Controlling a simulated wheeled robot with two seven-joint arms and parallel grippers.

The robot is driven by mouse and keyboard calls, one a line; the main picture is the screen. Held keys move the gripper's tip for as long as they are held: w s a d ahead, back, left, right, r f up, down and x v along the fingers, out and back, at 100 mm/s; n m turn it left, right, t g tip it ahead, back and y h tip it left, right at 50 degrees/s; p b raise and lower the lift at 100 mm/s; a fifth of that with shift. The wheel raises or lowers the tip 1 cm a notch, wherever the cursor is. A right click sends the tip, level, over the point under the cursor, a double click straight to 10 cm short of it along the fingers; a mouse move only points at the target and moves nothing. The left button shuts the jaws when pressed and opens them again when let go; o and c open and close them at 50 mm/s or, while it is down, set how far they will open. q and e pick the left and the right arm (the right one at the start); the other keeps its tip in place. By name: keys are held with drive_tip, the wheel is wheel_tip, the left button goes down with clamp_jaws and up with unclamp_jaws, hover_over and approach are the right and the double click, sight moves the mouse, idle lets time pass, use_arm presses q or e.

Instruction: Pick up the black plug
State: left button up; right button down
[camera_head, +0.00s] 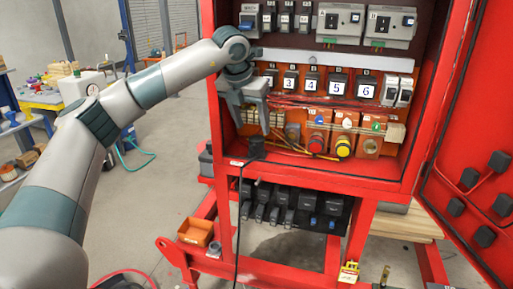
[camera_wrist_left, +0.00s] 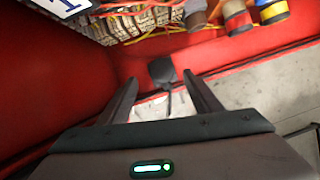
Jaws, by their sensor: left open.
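The black plug (camera_head: 256,147) sits at the floor edge of the red cabinet's opening, and its black cable hangs down the front. In the left wrist view the plug (camera_wrist_left: 162,70) shows just beyond the fingertips, centred between them, with the cable running below it. My left gripper (camera_head: 253,128) is open and points down above the plug inside the cabinet. Its two fingers also frame the plug in the left wrist view (camera_wrist_left: 160,82). I cannot tell how large the gap to the plug is. My right gripper is not in view.
The red cabinet (camera_head: 300,170) holds a row of numbered breakers (camera_head: 313,83) and round coloured connectors (camera_head: 344,145) right of the plug. A row of black sockets (camera_head: 290,212) hangs beneath. The open red door (camera_head: 480,130) stands at right. An orange bin (camera_head: 196,232) sits lower left.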

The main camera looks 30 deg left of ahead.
sight(256, 138)
use_arm(q)
drive_tip(key=shift+f, duration=0.1)
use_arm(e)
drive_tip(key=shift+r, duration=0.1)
use_arm(q)
drive_tip(key=shift+w+d+f+p, duration=0.1)
drive_tip(key=shift+w+f+p, duration=0.15)
drive_tip(key=shift+f+p, duration=0.3)
drive_tip(key=p+x, duration=0.1)
drive_tip(key=x, duration=0.2)
drive_tip(key=shift+p, duration=0.4)
drive_tip(key=shift+w+f, duration=0.1)
drive_tip(key=shift+f, duration=0.35)
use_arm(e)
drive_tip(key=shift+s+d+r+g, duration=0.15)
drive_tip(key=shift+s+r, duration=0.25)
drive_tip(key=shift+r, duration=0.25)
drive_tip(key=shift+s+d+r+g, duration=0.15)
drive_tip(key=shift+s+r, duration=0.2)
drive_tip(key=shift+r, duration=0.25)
use_arm(q)
drive_tip(key=c, duration=1.3)
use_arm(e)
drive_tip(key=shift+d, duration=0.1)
